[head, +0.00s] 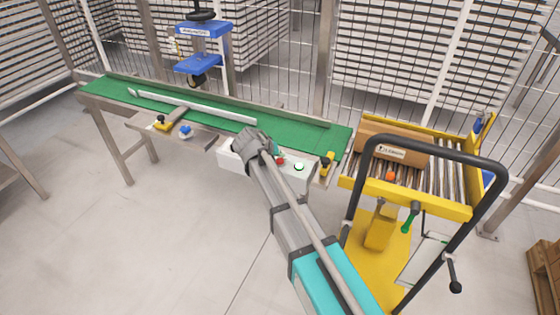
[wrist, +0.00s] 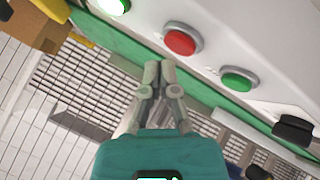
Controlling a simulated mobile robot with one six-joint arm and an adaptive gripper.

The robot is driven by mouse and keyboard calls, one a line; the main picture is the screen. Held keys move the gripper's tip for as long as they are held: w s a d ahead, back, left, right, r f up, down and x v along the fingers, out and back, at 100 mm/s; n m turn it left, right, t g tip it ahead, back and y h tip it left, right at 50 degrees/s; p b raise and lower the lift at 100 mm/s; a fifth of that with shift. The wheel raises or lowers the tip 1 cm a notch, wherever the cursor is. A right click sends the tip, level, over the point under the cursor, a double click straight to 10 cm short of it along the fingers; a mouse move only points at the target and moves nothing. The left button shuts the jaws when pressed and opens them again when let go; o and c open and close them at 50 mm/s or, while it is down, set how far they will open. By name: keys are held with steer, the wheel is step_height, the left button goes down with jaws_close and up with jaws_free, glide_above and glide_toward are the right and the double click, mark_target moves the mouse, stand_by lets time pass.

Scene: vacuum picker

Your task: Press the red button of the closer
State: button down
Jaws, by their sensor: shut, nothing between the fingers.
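The red button (wrist: 180,42) is round, in a grey ring on a white control box (wrist: 215,32). In the wrist view it sits between a green button (wrist: 237,80) and a lit white-green button (wrist: 114,5). In the head view the red button (head: 281,160) shows just right of my wrist, on the white box (head: 232,160) at the conveyor's front side. My gripper (wrist: 160,68) is shut and empty. Its fingertips appear a little below and left of the red button in the wrist view; I cannot tell the gap in depth. My wrist hides part of the box in the head view.
A green conveyor (head: 220,110) runs behind the box, with a pale rail on it. A blue machine (head: 205,45) stands behind. At right, a yellow roller cart (head: 455,208) with a black handle (head: 440,148) carries a cardboard box (head: 395,148).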

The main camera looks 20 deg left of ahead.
mark_target(279, 162)
steer(key=shift+f+b, duration=0.8)
stand_by(1.0)
steer(key=shift+r, duration=0.15)
stand_by(0.3)
steer(key=shift+r+p, duration=0.65)
steer(key=shift+p, duration=0.15)
step_height(279, 162, up, 5)
steer(key=p, duration=0.5)
stand_by(1.0)
